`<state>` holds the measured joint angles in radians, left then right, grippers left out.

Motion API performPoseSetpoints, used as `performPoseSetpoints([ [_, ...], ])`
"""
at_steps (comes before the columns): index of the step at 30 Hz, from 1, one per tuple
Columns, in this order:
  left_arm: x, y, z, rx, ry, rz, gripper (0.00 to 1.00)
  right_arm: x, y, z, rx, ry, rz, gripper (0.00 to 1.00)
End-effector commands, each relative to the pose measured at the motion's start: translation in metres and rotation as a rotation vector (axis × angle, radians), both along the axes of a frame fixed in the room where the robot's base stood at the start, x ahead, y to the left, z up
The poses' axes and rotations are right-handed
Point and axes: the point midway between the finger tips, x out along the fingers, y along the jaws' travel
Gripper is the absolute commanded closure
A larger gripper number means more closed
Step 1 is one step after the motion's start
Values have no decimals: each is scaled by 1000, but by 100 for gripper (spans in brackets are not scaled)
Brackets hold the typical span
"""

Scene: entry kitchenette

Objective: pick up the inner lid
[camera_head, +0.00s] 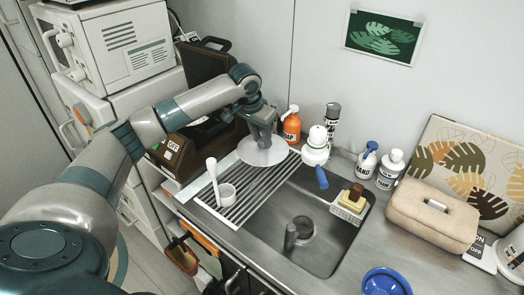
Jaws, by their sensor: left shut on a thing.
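The inner lid (262,153) looks like a pale, flat round disc, in the head view just left of the middle. My left gripper (263,141) points down onto the middle of the disc and is shut on it, with the fingertips partly hidden. The disc is over the far end of the slatted drying rack (252,196); I cannot tell whether it touches the rack. My right gripper is not in view.
An orange soap bottle (291,126) and other bottles stand behind. A blue bowl (386,281) is at the front.

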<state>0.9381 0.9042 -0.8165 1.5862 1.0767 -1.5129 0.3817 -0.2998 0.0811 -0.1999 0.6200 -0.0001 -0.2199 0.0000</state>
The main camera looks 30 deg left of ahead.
Motion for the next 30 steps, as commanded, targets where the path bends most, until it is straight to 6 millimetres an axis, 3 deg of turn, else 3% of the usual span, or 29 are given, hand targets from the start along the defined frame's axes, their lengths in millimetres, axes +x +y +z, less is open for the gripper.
performPoseSetpoints([
  [8,0,0,22,0,0,0,100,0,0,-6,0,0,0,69],
  [24,0,-1,23,-1,1,0,100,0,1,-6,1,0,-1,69],
  [30,-4,-19,25,-5,4,-1,100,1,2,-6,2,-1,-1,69],
])
